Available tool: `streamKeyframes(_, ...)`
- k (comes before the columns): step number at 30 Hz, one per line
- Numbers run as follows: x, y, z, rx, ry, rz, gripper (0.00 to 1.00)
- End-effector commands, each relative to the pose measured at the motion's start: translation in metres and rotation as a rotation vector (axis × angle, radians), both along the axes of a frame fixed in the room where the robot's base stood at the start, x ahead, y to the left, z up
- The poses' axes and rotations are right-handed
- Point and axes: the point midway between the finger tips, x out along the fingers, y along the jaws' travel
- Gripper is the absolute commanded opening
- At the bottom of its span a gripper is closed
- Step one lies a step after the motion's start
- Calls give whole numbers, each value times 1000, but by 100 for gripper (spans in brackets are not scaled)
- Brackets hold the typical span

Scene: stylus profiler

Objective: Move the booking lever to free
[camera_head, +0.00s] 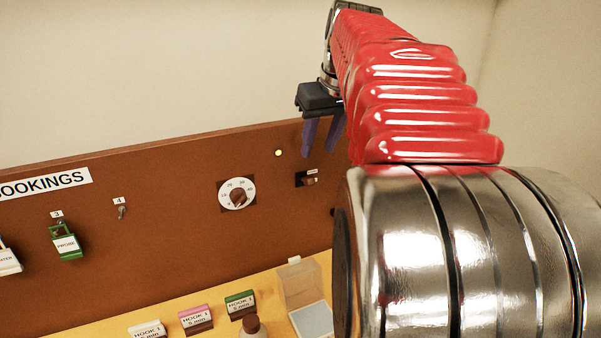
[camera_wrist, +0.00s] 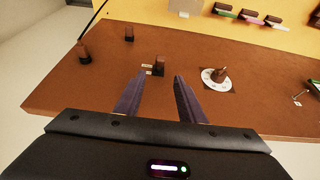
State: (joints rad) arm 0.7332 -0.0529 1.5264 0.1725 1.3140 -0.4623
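A small brown lever (camera_head: 310,181) sits on a dark plate on the brown board, with a small label beside it. The wrist view shows a brown lever with two small labels (camera_wrist: 159,66) beyond my fingertips, roughly between them in the picture. The label text is too small to read, so I cannot tell how the lever is set. My gripper (camera_head: 318,151) is open and empty, in front of the board near its top edge and above the lever in the head view. Its two dark fingers also show in the wrist view (camera_wrist: 160,76), apart from each other.
A white dial (camera_head: 237,194) with a brown knob is left of the lever. A small yellow light (camera_head: 278,153) glows above. Two more brown knobs (camera_wrist: 84,55) (camera_wrist: 129,34) show in the wrist view. Labelled blocks (camera_head: 240,304) and a clear box (camera_head: 298,282) stand below.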

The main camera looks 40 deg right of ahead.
Motion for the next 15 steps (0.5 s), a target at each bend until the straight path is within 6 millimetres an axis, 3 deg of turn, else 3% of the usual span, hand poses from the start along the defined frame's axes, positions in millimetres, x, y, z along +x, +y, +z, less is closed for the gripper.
streamKeyframes(15,29,-8,-76,3,3,2,36)
